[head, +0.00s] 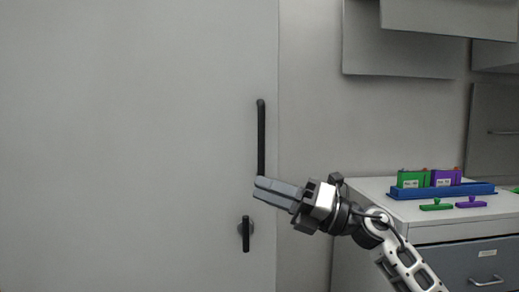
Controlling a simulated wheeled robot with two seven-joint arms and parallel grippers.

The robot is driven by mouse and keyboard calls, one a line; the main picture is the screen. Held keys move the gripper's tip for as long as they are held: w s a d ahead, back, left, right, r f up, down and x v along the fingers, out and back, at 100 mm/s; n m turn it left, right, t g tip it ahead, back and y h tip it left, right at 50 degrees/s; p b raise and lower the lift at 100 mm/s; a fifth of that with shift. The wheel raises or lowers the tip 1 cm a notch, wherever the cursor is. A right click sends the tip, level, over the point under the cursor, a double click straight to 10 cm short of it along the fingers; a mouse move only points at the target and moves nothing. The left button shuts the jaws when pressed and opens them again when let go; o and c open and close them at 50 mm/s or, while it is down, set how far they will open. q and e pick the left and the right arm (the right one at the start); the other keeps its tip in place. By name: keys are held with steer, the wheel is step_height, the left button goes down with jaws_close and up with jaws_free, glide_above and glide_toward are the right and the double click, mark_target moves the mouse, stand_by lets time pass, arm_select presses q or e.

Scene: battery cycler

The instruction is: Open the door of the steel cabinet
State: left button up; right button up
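The steel cabinet's pale grey door (130,140) fills the left half of the head view and looks shut. A long black vertical bar handle (261,135) is near its right edge. Below it is a black lever on a round base (246,234), hanging straight down. My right gripper (256,188) comes in from the lower right, its fingers pointing left at the handle's lower end, between handle and lever. The fingers look close together and cover that end. I cannot tell whether they touch it or have anything between them. My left gripper is not in view.
At right, a white-topped drawer cabinet (375,187) bears a blue tray (470,189) with green and purple blocks. A green piece (436,207) and a purple piece (471,205) lie in front of it. Grey panels (400,45) hang on the wall above.

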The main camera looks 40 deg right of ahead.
mark_target(260, 125)
steer(key=s+d+r+n+h+b, duration=0.1)
steer(key=s+d+r+n+h, duration=0.25)
steer(key=d+r, duration=0.2)
steer(key=s+d+r+n+h, duration=0.2)
steer(key=s+d+r+h, duration=0.15)
steer(key=d+r, duration=0.2)
steer(key=shift+t, duration=0.4)
steer(key=p+x, duration=0.6)
steer(key=x, duration=1)
steer(key=shift+w+r, duration=0.1)
steer(key=shift+r, duration=0.1)
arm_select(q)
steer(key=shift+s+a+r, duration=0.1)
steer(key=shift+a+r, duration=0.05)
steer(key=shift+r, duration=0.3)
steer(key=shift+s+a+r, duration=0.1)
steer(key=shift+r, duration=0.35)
arm_select(e)
steer(key=shift+w+a, duration=0.15)
steer(key=shift+f, duration=0.1)
jaws_close()
